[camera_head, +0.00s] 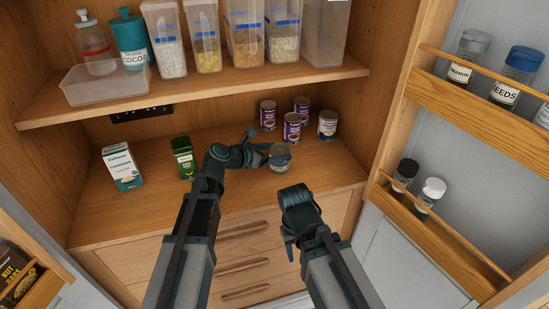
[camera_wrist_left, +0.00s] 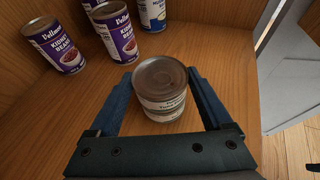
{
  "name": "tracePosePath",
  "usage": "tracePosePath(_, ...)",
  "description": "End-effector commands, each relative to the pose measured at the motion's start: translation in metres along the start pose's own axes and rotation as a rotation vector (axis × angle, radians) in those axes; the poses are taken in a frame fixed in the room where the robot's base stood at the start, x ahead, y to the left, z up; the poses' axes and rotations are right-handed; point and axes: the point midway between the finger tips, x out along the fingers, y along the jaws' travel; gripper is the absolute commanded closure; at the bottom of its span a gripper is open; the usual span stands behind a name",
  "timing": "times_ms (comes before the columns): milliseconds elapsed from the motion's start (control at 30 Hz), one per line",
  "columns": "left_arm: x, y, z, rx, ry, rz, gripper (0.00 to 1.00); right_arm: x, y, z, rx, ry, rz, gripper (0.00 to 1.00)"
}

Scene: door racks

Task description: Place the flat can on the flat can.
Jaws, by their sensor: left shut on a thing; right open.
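A flat can (camera_head: 280,151) with a pale metal lid is at my left gripper on the cabinet's lower shelf. My left gripper (camera_head: 271,153) reaches it from the left and is shut on it. In the left wrist view the flat can (camera_wrist_left: 160,76) stands upright between the two blue fingers of the left gripper (camera_wrist_left: 161,80). A second pale labelled band (camera_wrist_left: 165,116) shows directly under it, looking like another flat can below, lined up with it; the fingers hide part of both. My right gripper (camera_head: 289,242) is open and empty, low in front of the drawers.
Purple kidney bean cans (camera_head: 292,127) and a blue-and-white can (camera_head: 327,124) stand behind and to the right. A green box (camera_head: 183,158) and a white-teal box (camera_head: 122,167) stand left. The upper shelf (camera_head: 200,98) overhangs the back. The right door rack (camera_head: 440,236) borders the side.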

Motion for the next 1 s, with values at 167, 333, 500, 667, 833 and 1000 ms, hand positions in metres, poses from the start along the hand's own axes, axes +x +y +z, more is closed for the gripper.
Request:
tracePosePath(167,0.001,0.000,-0.001,0.000,0.000,0.001,0.76,0.001,0.000,0.000,0.000,0.000,0.000,0.50)
tracePosePath(333,0.002,0.000,-0.003,0.000,0.000,0.001,0.76,0.004,0.000,0.000,0.000,0.000,0.000,0.50)
tracePosePath(500,0.002,0.000,-0.004,0.000,0.000,0.001,0.00,0.004,0.000,0.000,0.000,0.000,0.000,0.50)
tracePosePath(667,0.002,0.000,-0.004,0.000,0.000,0.001,0.00,0.004,0.000,0.000,0.000,0.000,0.000,0.50)
tracePosePath(833,-0.001,0.000,0.002,0.000,0.000,0.001,0.00,-0.002,0.000,0.000,0.000,0.000,0.000,0.50)
tracePosePath(1000,-0.033,-0.002,0.002,-0.001,0.000,0.003,0.00,-0.014,0.001,0.001,0.000,0.000,0.000,0.50)
